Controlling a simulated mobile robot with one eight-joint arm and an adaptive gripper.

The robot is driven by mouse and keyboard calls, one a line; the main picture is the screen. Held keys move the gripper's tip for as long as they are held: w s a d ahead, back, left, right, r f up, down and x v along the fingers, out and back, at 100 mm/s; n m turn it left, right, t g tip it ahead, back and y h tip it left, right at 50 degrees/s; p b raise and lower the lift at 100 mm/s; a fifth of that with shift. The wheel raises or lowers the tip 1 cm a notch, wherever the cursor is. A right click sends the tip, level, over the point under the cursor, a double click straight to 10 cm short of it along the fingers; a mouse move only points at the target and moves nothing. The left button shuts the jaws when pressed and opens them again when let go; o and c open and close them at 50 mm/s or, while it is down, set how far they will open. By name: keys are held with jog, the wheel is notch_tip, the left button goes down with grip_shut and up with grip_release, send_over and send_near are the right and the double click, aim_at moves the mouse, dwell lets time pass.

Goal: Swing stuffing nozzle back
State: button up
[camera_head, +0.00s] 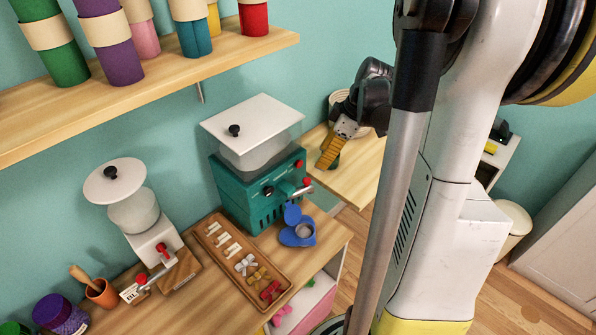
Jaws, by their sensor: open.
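A teal machine (258,200) with a clear hopper and a white lid (253,128) stands on the wooden table. A short silver nozzle (297,191) with red knobs beside it sticks out from its front right side. My gripper (366,104) is dark and open, above and to the right of the teal machine, in front of the back wall. It is apart from the nozzle. Its fingertips are small and partly merge in view with a grey plush head (345,125) and a striped orange piece (329,152) behind or below; I cannot tell whether they touch.
A smaller white machine (152,238) with a red-knobbed crank stands left. A wooden tray (213,232) of bows and tags and a blue round item (297,234) lie in front of the teal machine. A shelf (230,52) with rolled fabrics hangs above. My arm hides the right-centre.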

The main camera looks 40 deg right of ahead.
aim_at(308, 180)
jog(key=b+x, duration=0.3)
jog(key=x, duration=0.7)
jog(key=shift+w+a+f, duration=0.1)
jog(key=shift+f, duration=0.25)
grip_shut()
